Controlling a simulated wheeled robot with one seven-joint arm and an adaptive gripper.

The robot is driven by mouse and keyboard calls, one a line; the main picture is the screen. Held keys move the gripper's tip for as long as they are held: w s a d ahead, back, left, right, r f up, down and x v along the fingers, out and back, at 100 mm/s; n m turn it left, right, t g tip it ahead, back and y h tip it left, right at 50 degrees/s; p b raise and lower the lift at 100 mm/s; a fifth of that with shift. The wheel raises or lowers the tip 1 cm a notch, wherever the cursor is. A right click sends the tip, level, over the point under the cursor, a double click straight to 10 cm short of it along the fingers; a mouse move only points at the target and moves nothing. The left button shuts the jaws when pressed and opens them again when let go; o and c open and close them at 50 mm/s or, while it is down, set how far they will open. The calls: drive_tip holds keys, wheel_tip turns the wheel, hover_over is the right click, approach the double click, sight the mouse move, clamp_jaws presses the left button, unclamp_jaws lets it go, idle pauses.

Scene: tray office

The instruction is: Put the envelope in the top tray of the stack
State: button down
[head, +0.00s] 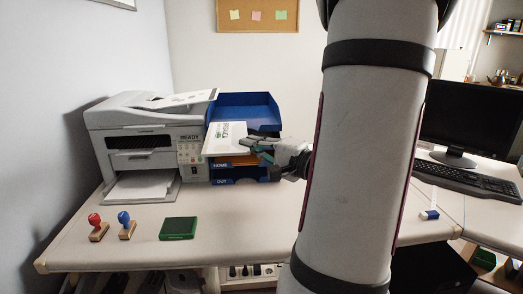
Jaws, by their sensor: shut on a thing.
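The envelope (224,139) is white with dark print and a green mark. It is tilted in front of the blue tray stack (246,101), overlapping the upper front of it. My gripper (258,146) is shut on the envelope's right side, just in front of the stack. The top tray stands above and behind the envelope, its inside partly in view. Lower trays carry labels, including HOME and OUT, and an orange item (242,160) shows in one. The envelope hides part of the stack's front.
A white printer (140,138) stands directly left of the stack. Two stamps (97,227) and a green pad (178,228) lie on the front left of the desk (230,245). A monitor (470,118) and keyboard (465,178) are at the right. The desk in front of the stack is clear.

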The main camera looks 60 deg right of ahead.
drive_tip(key=w+d+p, duration=0.1)
drive_tip(key=w+d, duration=0.5)
drive_tip(key=d, duration=0.1)
drive_tip(key=w+d+f+p, duration=0.1)
drive_tip(key=w+d, duration=0.5)
drive_tip(key=d, duration=0.1)
drive_tip(key=w+d+p, duration=0.1)
drive_tip(key=w+d, duration=0.5)
drive_tip(key=d, duration=0.1)
drive_tip(key=shift+w+d+f, duration=0.2)
drive_tip(key=shift+w+d, duration=0.05)
drive_tip(key=shift+w, duration=0.15)
drive_tip(key=shift+w+d+r+b, duration=0.25)
drive_tip(key=shift+w+d+b, duration=0.25)
drive_tip(key=shift+w+d, duration=0.45)
drive_tip(key=shift+s+d, duration=0.1)
drive_tip(key=c, duration=1.7)
unclamp_jaws()
drive_tip(key=shift+s, duration=0.1)
